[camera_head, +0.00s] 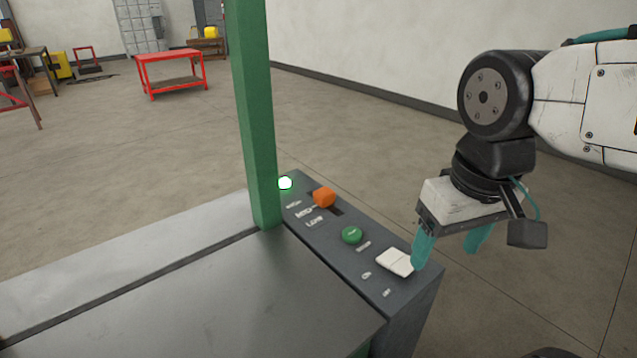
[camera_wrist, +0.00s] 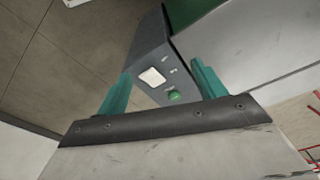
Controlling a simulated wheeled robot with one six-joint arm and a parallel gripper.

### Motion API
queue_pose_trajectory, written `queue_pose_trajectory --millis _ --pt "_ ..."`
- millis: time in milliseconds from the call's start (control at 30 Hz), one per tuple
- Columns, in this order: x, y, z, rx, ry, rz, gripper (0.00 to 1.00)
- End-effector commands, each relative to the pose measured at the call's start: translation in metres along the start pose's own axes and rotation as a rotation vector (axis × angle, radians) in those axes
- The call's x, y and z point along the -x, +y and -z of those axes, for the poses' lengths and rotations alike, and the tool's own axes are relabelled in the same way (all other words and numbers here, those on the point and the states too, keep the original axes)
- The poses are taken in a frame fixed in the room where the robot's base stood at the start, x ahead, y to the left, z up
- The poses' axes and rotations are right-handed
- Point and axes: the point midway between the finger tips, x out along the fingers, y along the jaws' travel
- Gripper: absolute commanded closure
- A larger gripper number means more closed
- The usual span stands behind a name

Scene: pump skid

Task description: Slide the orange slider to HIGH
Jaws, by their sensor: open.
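The orange slider (camera_head: 324,197) sits in a dark slot on the grey control panel (camera_head: 335,262) in the head view. Labels are printed beside the slot; the lowest looks like LOW, and the others are too blurred to read surely. My gripper (camera_head: 450,258) is open and empty at the right of the panel, near the white rocker switch (camera_head: 395,261) and apart from the slider. In the wrist view my two teal fingers (camera_wrist: 160,92) stand apart with the panel (camera_wrist: 150,52) beyond them. The slider is not visible in the wrist view.
A green button (camera_head: 352,235) lies between the slider and the white switch. A green post (camera_head: 254,115) rises close to the slider's left. The floor right of the panel is clear.

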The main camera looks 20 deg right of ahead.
Motion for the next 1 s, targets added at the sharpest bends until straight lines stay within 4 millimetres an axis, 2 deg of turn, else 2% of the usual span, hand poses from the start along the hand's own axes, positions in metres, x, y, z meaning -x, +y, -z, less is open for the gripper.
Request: queue_pose_trajectory --millis 167,300,467,667,800,900,1000 --pt "0.011 -0.001 0.055 0.046 -0.022 0.002 0.31" --pt "0.013 -0.003 0.123 0.101 -0.039 0.004 0.31" --pt "-0.003 -0.006 0.203 0.165 -0.056 0.008 0.31" --pt "-0.05 -0.011 0.3 0.246 -0.079 0.013 0.31" --pt "-0.097 -0.016 0.359 0.3 -0.093 0.018 0.31" --pt "-0.131 -0.019 0.391 0.333 -0.101 0.021 0.31" --pt "-0.16 -0.022 0.413 0.359 -0.107 0.023 0.31"
